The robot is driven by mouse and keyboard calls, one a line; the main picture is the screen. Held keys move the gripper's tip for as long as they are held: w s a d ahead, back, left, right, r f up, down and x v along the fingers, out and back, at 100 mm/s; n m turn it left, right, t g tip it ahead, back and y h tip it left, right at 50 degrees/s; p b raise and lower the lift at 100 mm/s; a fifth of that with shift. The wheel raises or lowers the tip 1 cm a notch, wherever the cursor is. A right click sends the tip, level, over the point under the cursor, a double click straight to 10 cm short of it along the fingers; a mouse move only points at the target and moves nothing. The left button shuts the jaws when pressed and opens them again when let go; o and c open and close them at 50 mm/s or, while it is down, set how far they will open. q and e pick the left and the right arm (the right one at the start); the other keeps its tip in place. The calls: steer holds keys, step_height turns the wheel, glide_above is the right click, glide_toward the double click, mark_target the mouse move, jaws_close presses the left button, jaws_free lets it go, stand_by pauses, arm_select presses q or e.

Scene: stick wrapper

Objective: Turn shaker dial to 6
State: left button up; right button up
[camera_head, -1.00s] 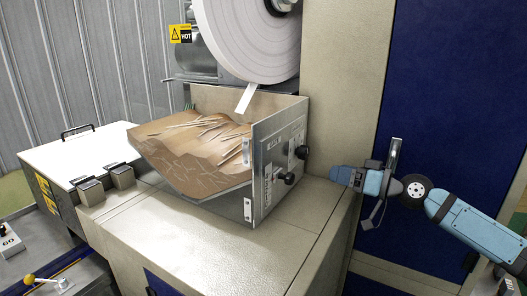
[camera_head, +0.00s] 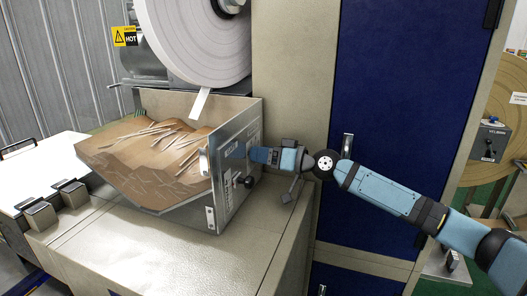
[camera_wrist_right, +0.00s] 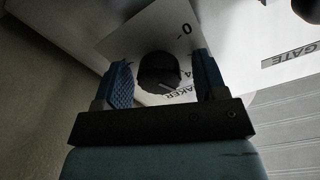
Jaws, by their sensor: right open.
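The shaker dial (camera_wrist_right: 158,72) is a round black knob on a pale plate in the right wrist view. Printed marks "0", "4" and part of the word "SHAKER" show around it. My right gripper (camera_wrist_right: 162,66) is open, with one blue finger on each side of the dial. I cannot tell whether either finger touches it. In the head view my right gripper (camera_head: 250,153) is at the metal side panel (camera_head: 228,200) of the stick hopper and hides the dial. My left gripper is not in view.
A second black knob (camera_head: 246,182) sits lower on the panel. A "GATE" label (camera_wrist_right: 293,57) shows in the wrist view. Wooden sticks (camera_head: 165,150) lie in the hopper, below a white paper roll (camera_head: 195,35). A blue cabinet door (camera_head: 395,110) stands behind my arm.

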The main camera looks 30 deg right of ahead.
steer(key=c, duration=0.9)
steer(key=shift+m, duration=0.3)
steer(key=m+p, duration=0.1)
steer(key=m, duration=0.2)
steer(key=shift+p, duration=0.4)
steer(key=shift+m+p, duration=1.2)
steer(key=shift+m, duration=1.3)
